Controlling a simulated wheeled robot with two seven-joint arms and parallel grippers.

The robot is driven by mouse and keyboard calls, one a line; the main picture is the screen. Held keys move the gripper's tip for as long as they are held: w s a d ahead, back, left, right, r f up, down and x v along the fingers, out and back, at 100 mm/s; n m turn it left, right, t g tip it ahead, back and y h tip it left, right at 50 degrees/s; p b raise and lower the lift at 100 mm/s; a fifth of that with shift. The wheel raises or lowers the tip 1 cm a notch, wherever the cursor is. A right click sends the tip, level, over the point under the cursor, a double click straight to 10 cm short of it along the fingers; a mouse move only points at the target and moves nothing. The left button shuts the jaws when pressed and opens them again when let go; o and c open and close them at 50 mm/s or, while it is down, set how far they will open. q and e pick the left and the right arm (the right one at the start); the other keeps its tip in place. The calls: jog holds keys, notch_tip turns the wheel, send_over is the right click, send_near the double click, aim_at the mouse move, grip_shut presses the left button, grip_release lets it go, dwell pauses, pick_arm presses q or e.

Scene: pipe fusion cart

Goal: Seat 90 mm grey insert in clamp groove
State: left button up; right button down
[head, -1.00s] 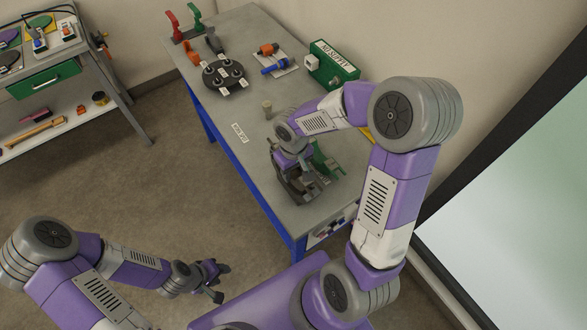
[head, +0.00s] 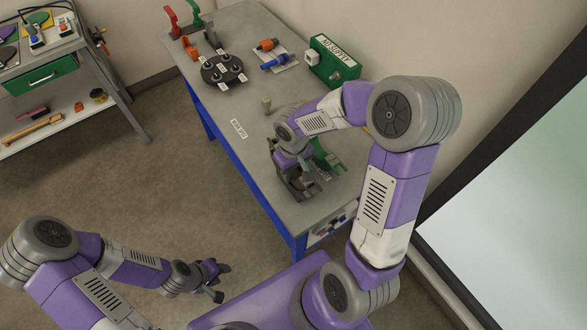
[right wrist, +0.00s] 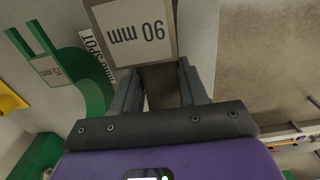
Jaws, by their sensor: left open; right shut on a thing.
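My right gripper (right wrist: 155,88) is shut on the grey insert (right wrist: 115,20), a flat piece with a "90 mm" label that shows upside down between and beyond the fingers in the right wrist view. In the head view, my right gripper (head: 300,182) is low over the near end of the workbench, and the insert is hard to tell from it. A green curved piece (right wrist: 92,75) with a smaller "mm" label lies beside it in the right wrist view. I cannot make out the clamp groove. My left gripper (head: 216,278) is open and empty, off the bench above the floor.
The grey workbench (head: 262,155) carries a black round plate with several knobs (head: 222,70), a green supply box (head: 335,62), orange and blue parts (head: 272,60) and a small post (head: 266,104). Its middle is mostly clear. A shelf cart (head: 60,110) stands far left.

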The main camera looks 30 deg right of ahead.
jog(key=shift+f, duration=0.15)
jog(key=c, duration=0.5)
grip_release()
jog(key=shift+r+p, duration=0.75)
jog(key=shift+r, duration=3.05)
